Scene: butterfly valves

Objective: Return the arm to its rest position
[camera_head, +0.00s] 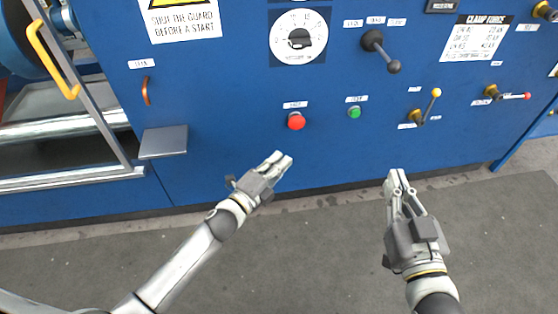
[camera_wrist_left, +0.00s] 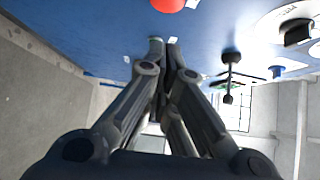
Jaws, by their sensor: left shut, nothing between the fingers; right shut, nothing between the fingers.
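My left gripper (camera_head: 278,164) is shut and empty in front of the blue machine panel (camera_head: 225,110), below and a little left of a red push button (camera_head: 296,122). In the left wrist view its fingers (camera_wrist_left: 164,48) are together with nothing between them, and the red button (camera_wrist_left: 168,4) shows at the top edge. My right gripper (camera_head: 396,180) is shut and empty, over the grey floor at the panel's lower edge. It is apart from the panel's controls.
The panel carries a green button (camera_head: 354,112), a dial (camera_head: 299,37), a black lever (camera_head: 382,52), a yellow-knobbed valve handle (camera_head: 427,107) and a red-tipped one (camera_head: 507,95). A grey ledge (camera_head: 163,141) juts out at left. The grey floor (camera_head: 300,250) in front is clear.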

